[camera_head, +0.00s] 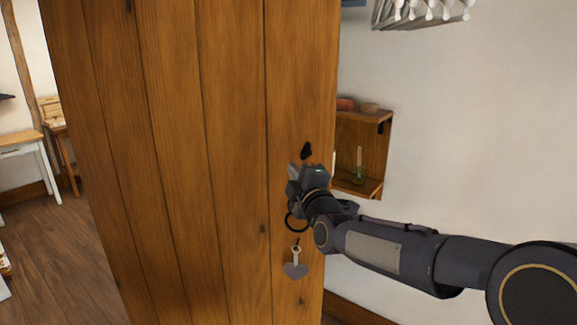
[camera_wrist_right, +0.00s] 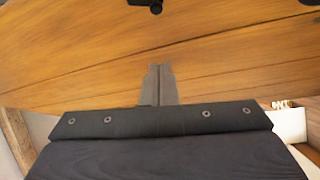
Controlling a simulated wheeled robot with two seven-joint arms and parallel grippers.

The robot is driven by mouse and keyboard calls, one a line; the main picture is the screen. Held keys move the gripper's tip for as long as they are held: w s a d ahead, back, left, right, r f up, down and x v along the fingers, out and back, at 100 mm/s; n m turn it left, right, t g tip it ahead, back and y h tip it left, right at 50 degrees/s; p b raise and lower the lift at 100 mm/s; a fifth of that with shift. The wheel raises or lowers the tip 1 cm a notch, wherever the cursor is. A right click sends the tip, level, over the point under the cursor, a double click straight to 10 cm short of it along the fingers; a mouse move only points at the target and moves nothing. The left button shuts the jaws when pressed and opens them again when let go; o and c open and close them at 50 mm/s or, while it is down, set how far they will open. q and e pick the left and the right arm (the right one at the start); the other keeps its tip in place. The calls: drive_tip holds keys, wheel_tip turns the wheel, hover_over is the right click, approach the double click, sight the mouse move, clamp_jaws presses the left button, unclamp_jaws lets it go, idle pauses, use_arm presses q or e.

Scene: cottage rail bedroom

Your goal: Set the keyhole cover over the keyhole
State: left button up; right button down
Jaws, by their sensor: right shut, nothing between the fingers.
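A grey heart-shaped piece (camera_head: 295,269), which looks like the keyhole cover, hangs point down on a short shank from a small ring on the wooden door (camera_head: 235,150). A small dark mark (camera_head: 298,241) just above that ring may be the keyhole; it is too small to be sure. My right gripper (camera_head: 292,171) is in front of the door near its right edge, well above the heart-shaped piece and apart from it. Its fingers show closed together and empty in the right wrist view (camera_wrist_right: 158,84). My left gripper is not in view.
A black ring handle (camera_head: 296,221) lies between my gripper and the heart-shaped piece, partly behind my wrist. A black fitting (camera_head: 307,150) is just above the gripper. A wall shelf (camera_head: 362,150) stands right of the door. A table (camera_head: 20,142) is far left.

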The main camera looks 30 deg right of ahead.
drive_tip(key=shift+v, duration=1.5)
drive_tip(key=shift+f, duration=0.2)
